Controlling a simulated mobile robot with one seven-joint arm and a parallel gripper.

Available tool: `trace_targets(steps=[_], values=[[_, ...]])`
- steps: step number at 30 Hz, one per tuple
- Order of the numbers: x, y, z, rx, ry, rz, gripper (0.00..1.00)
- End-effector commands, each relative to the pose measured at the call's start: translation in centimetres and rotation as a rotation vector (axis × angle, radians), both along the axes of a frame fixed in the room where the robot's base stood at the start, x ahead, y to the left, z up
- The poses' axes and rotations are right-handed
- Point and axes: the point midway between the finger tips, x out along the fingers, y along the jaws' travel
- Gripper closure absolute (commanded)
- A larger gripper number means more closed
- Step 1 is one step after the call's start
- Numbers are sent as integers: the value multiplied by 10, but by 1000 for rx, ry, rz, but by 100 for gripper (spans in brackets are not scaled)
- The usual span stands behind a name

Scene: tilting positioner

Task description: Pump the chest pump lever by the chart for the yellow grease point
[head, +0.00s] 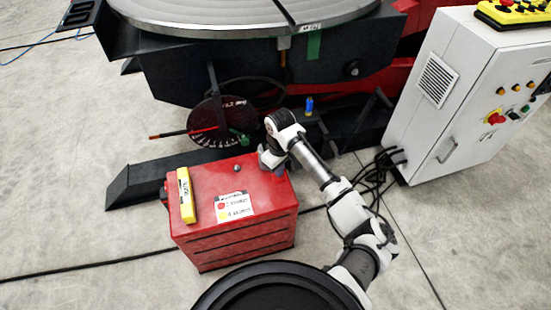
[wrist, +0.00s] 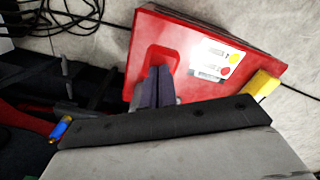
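The red chest (head: 235,240) stands on the floor in front of the positioner. Its white chart (head: 234,206) lies on the top and carries a red dot and a yellow dot, each beside a line of text too small to read surely. The chart also shows in the wrist view (wrist: 214,59). My gripper (head: 268,163) is at the chest's back right corner. In the wrist view my gripper (wrist: 159,86) has its dark fingers together, over a red raised or recessed patch of the top. I cannot make out the lever or anything between the fingers.
A yellow block (head: 186,195) lies on the chest's left edge. A small dark knob (head: 237,167) is on the top. Behind stands the positioner with a dial (head: 218,121) and a blue-capped part (head: 309,105). A white cabinet (head: 440,100) and loose cables are at right.

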Motion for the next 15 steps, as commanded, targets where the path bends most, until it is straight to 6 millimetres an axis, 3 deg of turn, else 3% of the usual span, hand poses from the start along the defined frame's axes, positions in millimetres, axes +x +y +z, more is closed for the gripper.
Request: trace_targets(steps=[15], values=[[0, 0, 57, 1, 1, 1, 100]])
